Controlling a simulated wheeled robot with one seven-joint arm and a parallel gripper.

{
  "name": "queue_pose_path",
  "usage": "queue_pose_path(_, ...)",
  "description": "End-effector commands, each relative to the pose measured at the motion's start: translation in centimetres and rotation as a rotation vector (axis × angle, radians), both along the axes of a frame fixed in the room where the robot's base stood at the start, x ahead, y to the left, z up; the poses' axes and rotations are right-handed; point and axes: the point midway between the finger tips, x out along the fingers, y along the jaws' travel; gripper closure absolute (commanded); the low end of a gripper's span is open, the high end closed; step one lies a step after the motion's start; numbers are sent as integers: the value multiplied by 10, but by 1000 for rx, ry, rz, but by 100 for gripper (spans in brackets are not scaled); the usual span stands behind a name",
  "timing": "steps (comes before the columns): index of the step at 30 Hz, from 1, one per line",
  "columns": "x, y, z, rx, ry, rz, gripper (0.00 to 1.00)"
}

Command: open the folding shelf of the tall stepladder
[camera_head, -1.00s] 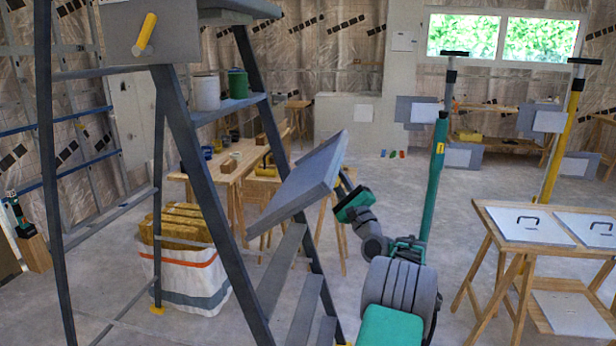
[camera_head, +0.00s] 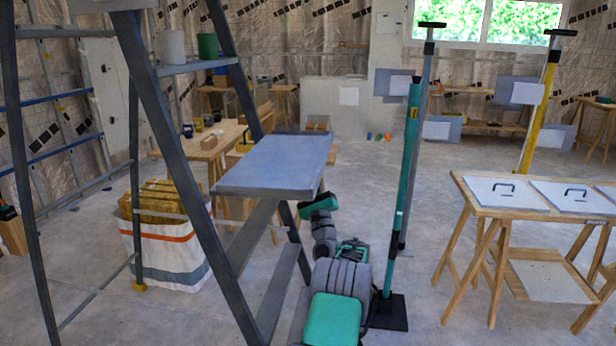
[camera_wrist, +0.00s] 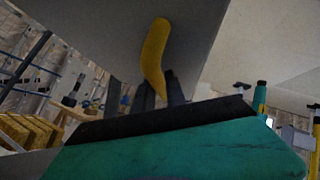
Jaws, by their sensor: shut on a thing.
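The tall dark grey stepladder (camera_head: 177,150) stands at the left. Its folding shelf (camera_head: 275,165) sticks out to the right and looks nearly level in the head view. In the wrist view the shelf's grey underside (camera_wrist: 95,30) fills the upper left, with a curved yellow handle (camera_wrist: 156,55) on it. My gripper (camera_wrist: 161,92) is at the lower end of this handle, its dark fingers shut on it. In the head view my gripper (camera_head: 321,190) is below the shelf's right end, and the shelf partly hides it.
A green prop (camera_head: 408,170) stands close to the right of my arm. A trestle table with white panels (camera_head: 510,190) is at the right. A white bag with yellow contents (camera_head: 165,250) is behind the ladder. Open floor lies behind the prop.

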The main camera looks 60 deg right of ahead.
Motion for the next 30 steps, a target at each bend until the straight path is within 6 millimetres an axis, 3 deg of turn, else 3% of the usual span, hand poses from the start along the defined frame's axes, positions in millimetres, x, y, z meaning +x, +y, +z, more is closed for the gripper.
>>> queue_pose_path(12,0,0,-1,-1,0,-2,100)
queue_pose_path(13,0,0,-1,-1,0,-2,81)
queue_pose_path(20,0,0,0,-2,0,-1,62)
queue_pose_path(30,-5,4,-7,-1,0,-1,62)
